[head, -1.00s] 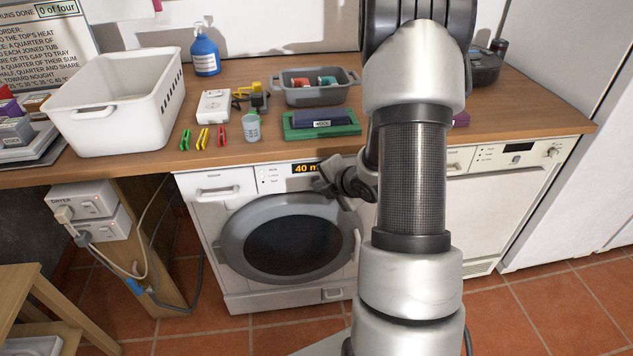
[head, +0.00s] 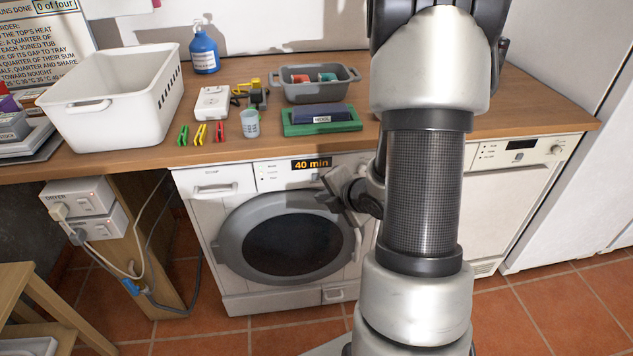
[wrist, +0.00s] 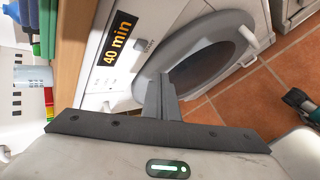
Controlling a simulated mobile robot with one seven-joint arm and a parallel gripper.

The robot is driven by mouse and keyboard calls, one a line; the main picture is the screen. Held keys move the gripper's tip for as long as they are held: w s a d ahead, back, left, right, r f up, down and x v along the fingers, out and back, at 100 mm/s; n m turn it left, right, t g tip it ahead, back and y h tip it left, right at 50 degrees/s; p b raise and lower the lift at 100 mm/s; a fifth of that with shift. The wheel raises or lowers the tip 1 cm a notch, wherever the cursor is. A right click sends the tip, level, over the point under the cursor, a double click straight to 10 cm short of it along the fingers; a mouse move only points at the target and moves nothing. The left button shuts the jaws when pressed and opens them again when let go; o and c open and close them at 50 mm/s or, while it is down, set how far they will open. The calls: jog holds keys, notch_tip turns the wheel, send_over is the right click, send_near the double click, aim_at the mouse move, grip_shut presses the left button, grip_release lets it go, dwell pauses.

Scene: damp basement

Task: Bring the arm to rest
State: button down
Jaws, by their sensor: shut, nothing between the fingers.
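My gripper (head: 328,197) shows in the head view in front of the washing machine (head: 211,223), near the upper right of its round door (head: 232,238). It is shut and empty. In the wrist view my gripper (wrist: 158,82) overlaps the door's rim (wrist: 205,82), and I cannot tell whether it touches. My forearm stands large in the right half of the head view and hides part of the counter and the machine's right side. The machine's display (head: 311,164) reads 40 min.
The wooden counter (head: 350,75) holds a white basket (head: 115,118), a blue bottle (head: 204,50), a grey tub (head: 315,93), a green tray (head: 320,128), a cup (head: 250,124) and coloured pegs (head: 200,134). A second white appliance (head: 510,205) stands right. A wooden stool (head: 40,295) is lower left.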

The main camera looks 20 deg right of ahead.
jog(key=shift+s+a, duration=0.15)
jog(key=shift+s, duration=0.45)
jog(key=shift+r, duration=0.1)
jog(key=s+a+r+m+g+h, duration=0.1)
jog(key=s+r+m+h, duration=0.1)
jog(key=r+m, duration=0.6)
jog(key=s+a+r+m+h, duration=0.1)
jog(key=s+r+m+h, duration=0.15)
jog(key=r+m, duration=0.45)
jog(key=s+a+r+m+g+y+p, duration=0.1)
jog(key=s+a+r+m+g+y, duration=0.2)
jog(key=s+a, duration=0.4)
jog(key=s+a+r+m+p, duration=0.1)
jog(key=s+a+r+m, duration=0.4)
jog(key=s, duration=0.4)
notch_tip(320, 180, up, 25)
jog(key=n+p, duration=0.1)
jog(key=p, duration=2.3)
jog(key=shift+w+f, duration=0.15)
jog(key=shift+w, duration=0.15)
